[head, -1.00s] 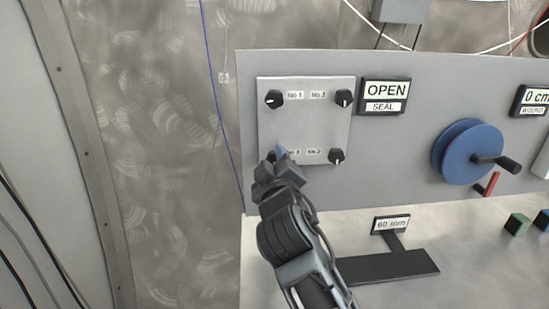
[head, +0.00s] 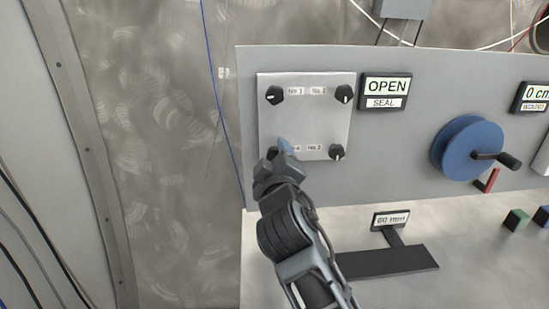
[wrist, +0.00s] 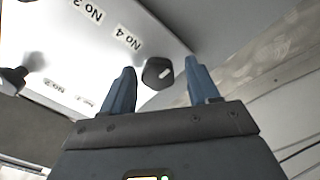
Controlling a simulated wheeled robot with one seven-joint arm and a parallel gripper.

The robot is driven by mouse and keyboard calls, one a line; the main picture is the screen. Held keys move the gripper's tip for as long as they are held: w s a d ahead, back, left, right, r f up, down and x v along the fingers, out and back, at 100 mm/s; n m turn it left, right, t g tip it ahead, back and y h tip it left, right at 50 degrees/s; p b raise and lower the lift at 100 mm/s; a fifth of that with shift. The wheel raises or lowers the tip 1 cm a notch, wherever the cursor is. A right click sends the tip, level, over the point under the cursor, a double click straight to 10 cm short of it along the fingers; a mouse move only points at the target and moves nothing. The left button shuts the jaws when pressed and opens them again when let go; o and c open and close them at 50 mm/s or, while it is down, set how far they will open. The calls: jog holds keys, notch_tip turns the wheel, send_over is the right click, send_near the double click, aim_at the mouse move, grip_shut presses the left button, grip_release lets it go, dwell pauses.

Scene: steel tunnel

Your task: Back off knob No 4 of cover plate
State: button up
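The cover plate (head: 312,120) is a pale square plate on the grey panel, with a black knob at each corner. Knob No 4 (wrist: 157,72) is black with a white mark, beside its "No 4" label (wrist: 127,39) in the wrist view. In the head view it is at the plate's lower left, mostly hidden by my gripper (head: 284,146). My gripper, with blue fingertips, is open in the wrist view (wrist: 162,84). The knob appears between the two fingertips, with gaps on both sides; I see no contact.
Knob No 1 (head: 275,95), knob No 2 (head: 344,93) and knob No 3 (head: 337,152) hold the other corners. An "OPEN SEAL" sign (head: 386,90) is right of the plate. A blue reel (head: 466,150) with a crank is further right. A dark stand (head: 388,265) sits below.

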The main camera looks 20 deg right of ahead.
jog(key=shift+o, duration=0.2)
jog(key=b+v, duration=0.2)
jog(key=v, duration=0.6)
dwell(0.4)
jog(key=s+f+g+y, duration=0.2)
jog(key=s+f+y, duration=0.3)
jog(key=s+f, duration=1.3)
jog(key=s+d+r+m, duration=0.1)
jog(key=s+r+m, duration=0.1)
jog(key=s, duration=1)
jog(key=s+d+r+m, duration=0.1)
jog(key=s+r+m, duration=0.2)
jog(key=s, duration=0.9)
jog(key=shift+s+d+r+m+y, duration=0.3)
jog(key=shift+d+m, duration=0.05)
jog(key=shift+m, duration=0.55)
